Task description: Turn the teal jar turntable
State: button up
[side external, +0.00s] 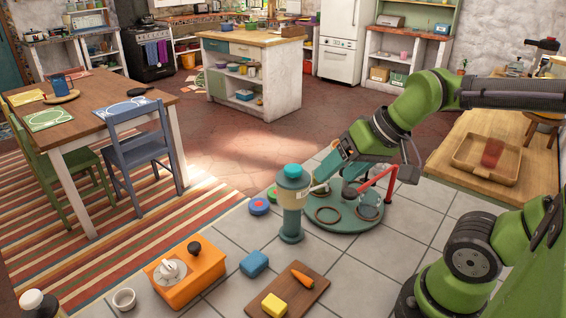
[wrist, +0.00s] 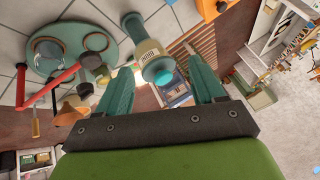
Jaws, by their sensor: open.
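The teal turntable (side external: 345,218) is a round disc on the tiled counter, with brown rings and a red bar rising at its right side. It also shows at upper left in the wrist view (wrist: 66,62), with dark and grey parts over it. A teal and grey-green jar (side external: 291,208) with a pale label stands upright at the disc's left edge. I cannot tell whether it rests on the disc. My gripper (side external: 326,178) is open, above the disc and close to the jar's upper right. In the wrist view my fingertips (wrist: 160,66) frame the jar's teal top, with no clear contact.
An orange box with a dial (side external: 186,272), a blue block (side external: 254,263) and a cutting board (side external: 262,307) with a carrot and yellow block lie in front. Small round pieces (side external: 259,206) sit left of the jar. A wooden tray (side external: 485,170) is at right.

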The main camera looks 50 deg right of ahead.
jog(key=shift+s+a+r+n, duration=0.25)
jog(key=shift+s+a+n, duration=0.05)
jog(key=shift+s+a, duration=0.25)
